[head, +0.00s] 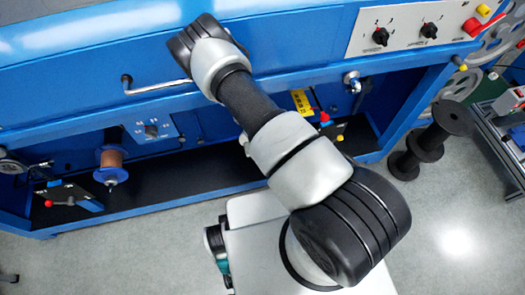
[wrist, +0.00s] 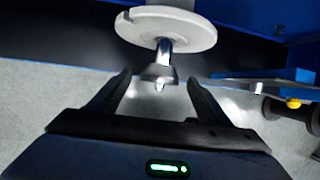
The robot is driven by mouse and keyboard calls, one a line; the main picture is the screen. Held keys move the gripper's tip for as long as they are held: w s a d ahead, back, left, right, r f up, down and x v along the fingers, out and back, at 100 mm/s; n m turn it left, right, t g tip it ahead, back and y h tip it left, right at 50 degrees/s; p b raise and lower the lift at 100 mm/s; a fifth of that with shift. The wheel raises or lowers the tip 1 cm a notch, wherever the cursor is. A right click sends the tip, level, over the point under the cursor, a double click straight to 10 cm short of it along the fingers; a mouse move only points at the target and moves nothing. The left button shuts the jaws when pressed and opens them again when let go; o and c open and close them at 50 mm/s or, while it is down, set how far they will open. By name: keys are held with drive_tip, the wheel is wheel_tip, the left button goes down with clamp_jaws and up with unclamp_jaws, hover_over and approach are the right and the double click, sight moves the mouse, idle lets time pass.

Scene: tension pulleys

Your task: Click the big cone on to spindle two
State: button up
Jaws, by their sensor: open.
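In the wrist view a bare metal spindle (wrist: 165,48) sticks out from a pale round disc (wrist: 190,33). A wider metal cone-shaped piece (wrist: 158,73) with a narrow tip sits at its near end; I cannot tell whether this is the big cone or part of the spindle. My gripper (wrist: 161,80) is open, its two black fingers apart on either side of the tip, with no contact visible. In the head view my gripper and this spindle are hidden behind my arm and the blue machine.
The blue machine (head: 75,85) has a control panel (head: 405,30) and a metal handle (head: 160,87). A copper spool (head: 111,160) hangs in its left bay. Black spools (head: 450,118) stand on the floor at right.

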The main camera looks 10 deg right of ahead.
drive_tip(key=shift+w+f, duration=0.25)
drive_tip(key=shift+f, duration=0.35)
drive_tip(key=c, duration=1.3)
drive_tip(key=shift+d+r, duration=0.1)
drive_tip(key=shift+r, duration=0.05)
